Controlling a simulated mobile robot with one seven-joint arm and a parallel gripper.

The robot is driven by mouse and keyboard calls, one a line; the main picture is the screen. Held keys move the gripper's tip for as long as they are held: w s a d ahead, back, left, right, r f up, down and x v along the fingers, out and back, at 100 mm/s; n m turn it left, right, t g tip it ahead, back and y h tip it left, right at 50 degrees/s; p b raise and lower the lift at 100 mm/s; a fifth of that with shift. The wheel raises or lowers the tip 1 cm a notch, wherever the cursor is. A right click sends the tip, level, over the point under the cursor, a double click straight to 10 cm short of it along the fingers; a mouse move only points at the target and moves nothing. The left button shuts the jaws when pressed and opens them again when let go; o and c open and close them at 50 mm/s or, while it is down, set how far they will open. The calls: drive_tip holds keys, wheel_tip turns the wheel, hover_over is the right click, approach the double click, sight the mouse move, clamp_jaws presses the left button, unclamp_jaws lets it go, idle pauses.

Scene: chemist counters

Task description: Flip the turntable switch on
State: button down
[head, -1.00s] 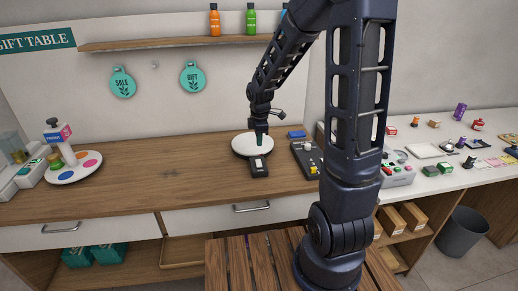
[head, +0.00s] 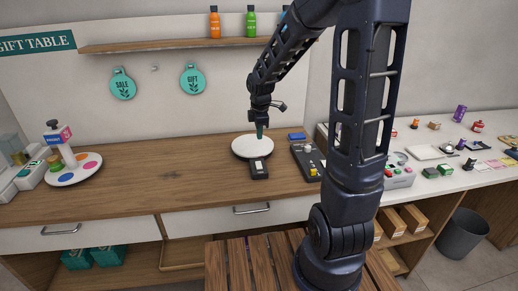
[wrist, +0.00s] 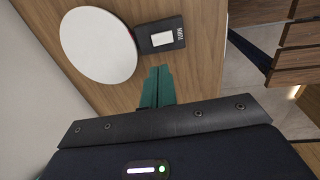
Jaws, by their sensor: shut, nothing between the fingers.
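The turntable has a round white disc (head: 248,147) and a dark box (head: 259,169) with a pale rocker switch (head: 259,165) at its front. It lies on the wooden counter. In the wrist view, the disc (wrist: 98,46) is at the upper left and the dark box (wrist: 161,35) with the pale switch (wrist: 162,39) is at its right. My gripper (head: 260,136) has green fingers, shut and empty, pointing down above the disc's back right part in the head view. In the wrist view, the fingertips (wrist: 158,68) show below the box, apart from it. I cannot read the switch's position.
A display with coloured dots (head: 74,168) stands at the left. The wooden counter (head: 160,172) is clear between them. A shelf (head: 180,43) with bottles hangs above.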

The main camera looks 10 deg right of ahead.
sight(259, 162)
drive_tip(key=shift+w, duration=0.35)
drive_tip(key=f, duration=0.4)
drive_tip(key=w+f, duration=0.1)
drive_tip(key=f, duration=0.4)
drive_tip(key=w+f, duration=0.1)
drive_tip(key=f, duration=0.3)
drive_tip(key=shift+f, duration=0.4)
drive_tip(key=shift+d, duration=0.1)
